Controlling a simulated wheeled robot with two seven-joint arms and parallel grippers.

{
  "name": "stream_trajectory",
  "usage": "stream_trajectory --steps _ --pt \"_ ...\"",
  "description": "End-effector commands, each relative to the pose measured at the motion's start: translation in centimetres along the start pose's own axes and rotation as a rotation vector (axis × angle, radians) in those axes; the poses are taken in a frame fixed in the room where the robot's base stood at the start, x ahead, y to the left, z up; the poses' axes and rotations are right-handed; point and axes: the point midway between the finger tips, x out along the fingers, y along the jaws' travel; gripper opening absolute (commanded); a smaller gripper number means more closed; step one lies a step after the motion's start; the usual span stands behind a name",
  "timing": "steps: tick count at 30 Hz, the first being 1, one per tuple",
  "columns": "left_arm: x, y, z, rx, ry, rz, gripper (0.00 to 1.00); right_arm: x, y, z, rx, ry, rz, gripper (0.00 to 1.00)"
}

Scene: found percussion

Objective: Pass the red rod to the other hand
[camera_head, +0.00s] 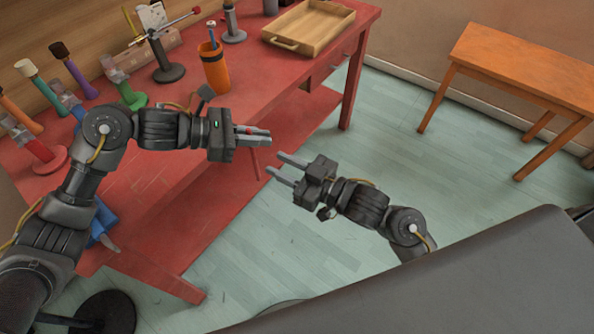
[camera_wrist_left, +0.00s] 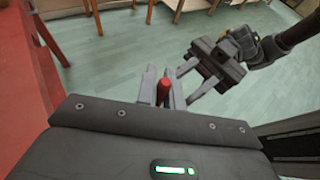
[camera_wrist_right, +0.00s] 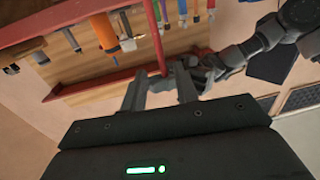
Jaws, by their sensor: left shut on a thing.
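The red rod (camera_head: 256,163) is held upright by my left gripper (camera_head: 254,135), its lower part hanging below the fingers over the floor. In the left wrist view the rod's red end (camera_wrist_left: 163,92) rises between the closed fingers. My right gripper (camera_head: 279,168) is open and empty, just right of and below the left one, its fingers pointing towards the rod. In the right wrist view the rod (camera_wrist_right: 154,38) stands beyond the spread fingers (camera_wrist_right: 161,92), lined up with the gap between them. I see no contact between the right fingers and the rod.
The red workbench (camera_head: 200,130) is on the left, with bottle-like tools, an orange cup (camera_head: 215,72) with a brush, a stand (camera_head: 167,71) and a wooden tray (camera_head: 308,28). An orange table (camera_head: 525,68) stands at the right. Open floor lies between them.

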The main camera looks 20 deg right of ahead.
Motion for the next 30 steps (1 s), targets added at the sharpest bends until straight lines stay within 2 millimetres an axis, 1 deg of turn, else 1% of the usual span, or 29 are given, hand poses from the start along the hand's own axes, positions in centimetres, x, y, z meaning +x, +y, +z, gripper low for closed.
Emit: stream_trajectory --steps 1,6,12,18,26,30 --pt "0.0 0.0 0.0 0.0 0.0 0.0 0.0 1.1 0.0 -0.1 0.003 0.004 0.0 0.3" --pt "0.0 0.0 0.0 0.0 0.0 0.0 0.0 4.3 0.0 -0.1 0.003 0.002 0.0 0.3" --pt "0.0 0.0 0.0 0.0 0.0 0.0 0.0 6.9 0.0 0.0 0.001 0.0 0.001 0.3" --pt "0.0 0.0 0.0 0.0 0.0 0.0 0.0 7.9 0.0 0.0 0.001 -0.001 0.0 0.3" --pt "0.0 0.0 0.0 0.0 0.0 0.0 0.0 8.0 0.0 0.0 0.0 -0.001 0.0 0.3" --pt "0.0 0.0 0.0 0.0 0.0 0.0 0.0 8.0 0.0 0.0 0.0 -0.001 0.0 0.13"
